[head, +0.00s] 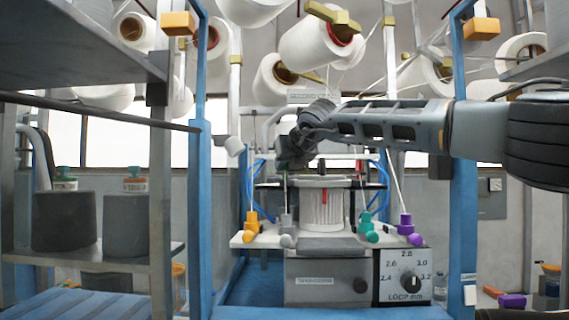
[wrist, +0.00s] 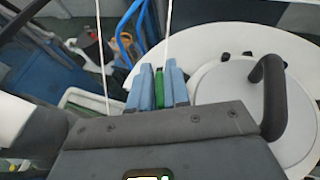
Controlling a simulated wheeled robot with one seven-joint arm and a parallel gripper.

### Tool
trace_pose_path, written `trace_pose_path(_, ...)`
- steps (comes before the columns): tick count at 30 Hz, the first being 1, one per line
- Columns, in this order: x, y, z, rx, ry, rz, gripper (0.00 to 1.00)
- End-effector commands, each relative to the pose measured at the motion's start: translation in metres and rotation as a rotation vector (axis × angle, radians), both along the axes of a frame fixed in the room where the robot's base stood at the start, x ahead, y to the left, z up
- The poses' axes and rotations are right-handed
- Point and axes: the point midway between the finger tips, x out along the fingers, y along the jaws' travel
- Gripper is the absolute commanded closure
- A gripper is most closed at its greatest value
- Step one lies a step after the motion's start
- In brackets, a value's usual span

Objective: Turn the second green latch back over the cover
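In the wrist view, a narrow green latch (wrist: 159,88) stands upright between the two blue fingers of my gripper (wrist: 159,90). The fingers are close together, one on each side, and appear to touch it. The round white cover (wrist: 222,85) with a black curved handle (wrist: 272,95) lies just right of the fingers. Its lower left part is hidden by my gripper. In the head view, my gripper (head: 292,152) is above the back left of the white ribbed drum (head: 325,210); its fingertips and the green latch cannot be made out there.
Blue posts (head: 464,200) flank the machine. Large yarn cones (head: 318,42) hang above.

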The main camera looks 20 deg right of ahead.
Motion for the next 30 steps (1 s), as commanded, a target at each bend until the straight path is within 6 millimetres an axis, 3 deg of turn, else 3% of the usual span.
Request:
trace_pose_path(4, 0.0000, -0.0003, 0.0002, 0.000, 0.000, 0.000, 1.00)
trace_pose_path(14, 0.0002, -0.0007, 0.0014, 0.001, 0.004, 0.025, 1.00)
trace_pose_path(30, 0.0001, 0.0007, -0.0010, 0.003, 0.009, 0.300, 1.00)
